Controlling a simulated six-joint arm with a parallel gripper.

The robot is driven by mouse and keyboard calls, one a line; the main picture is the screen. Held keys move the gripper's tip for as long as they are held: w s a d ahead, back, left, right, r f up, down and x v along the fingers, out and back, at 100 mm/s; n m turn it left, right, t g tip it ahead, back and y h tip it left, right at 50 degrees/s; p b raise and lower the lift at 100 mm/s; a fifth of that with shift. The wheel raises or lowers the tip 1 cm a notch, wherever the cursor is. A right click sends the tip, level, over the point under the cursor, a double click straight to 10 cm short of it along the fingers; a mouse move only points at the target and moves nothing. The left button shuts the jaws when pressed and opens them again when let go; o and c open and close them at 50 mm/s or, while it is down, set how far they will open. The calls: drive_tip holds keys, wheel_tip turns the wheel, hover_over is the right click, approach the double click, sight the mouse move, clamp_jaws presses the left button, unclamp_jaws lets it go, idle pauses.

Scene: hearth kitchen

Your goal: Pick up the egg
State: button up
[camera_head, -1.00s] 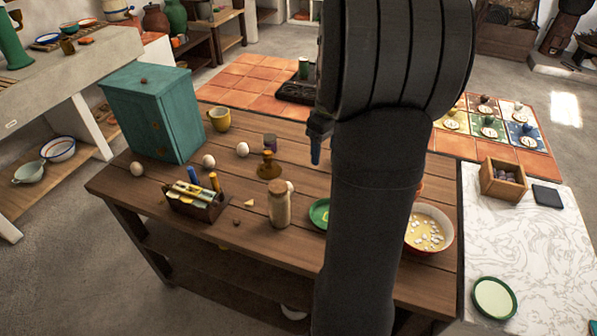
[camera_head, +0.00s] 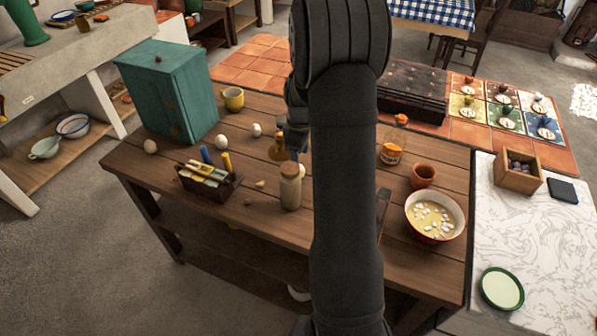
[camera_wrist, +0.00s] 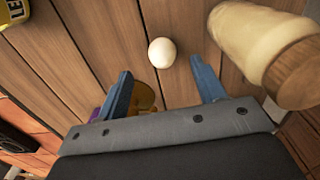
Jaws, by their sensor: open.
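A white egg (camera_wrist: 162,52) lies on the wooden table in the wrist view, just beyond and between my open fingertips. My gripper (camera_wrist: 165,86) is open with nothing between its two blue fingers. In the head view an egg (camera_head: 302,170) shows beside the corked jar (camera_head: 290,190), partly hidden; it appears to be the same one. My gripper (camera_head: 293,145) is there above the table near the amber bottle (camera_head: 279,149), largely hidden by my arm.
The corked jar (camera_wrist: 265,45) stands close right of the egg in the wrist view. The amber bottle (camera_wrist: 143,97) is below, by the left finger. A box of packets (camera_head: 208,182), a teal cabinet (camera_head: 170,95) and a bowl (camera_head: 435,237) stand on the table.

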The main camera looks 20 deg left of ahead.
drive_tip(key=shift+s+a+f, duration=0.1)
drive_tip(key=shift+f, duration=1.45)
drive_tip(key=shift+s+a+f, duration=0.1)
drive_tip(key=shift+f, duration=1.4)
drive_tip(key=c, duration=0.8)
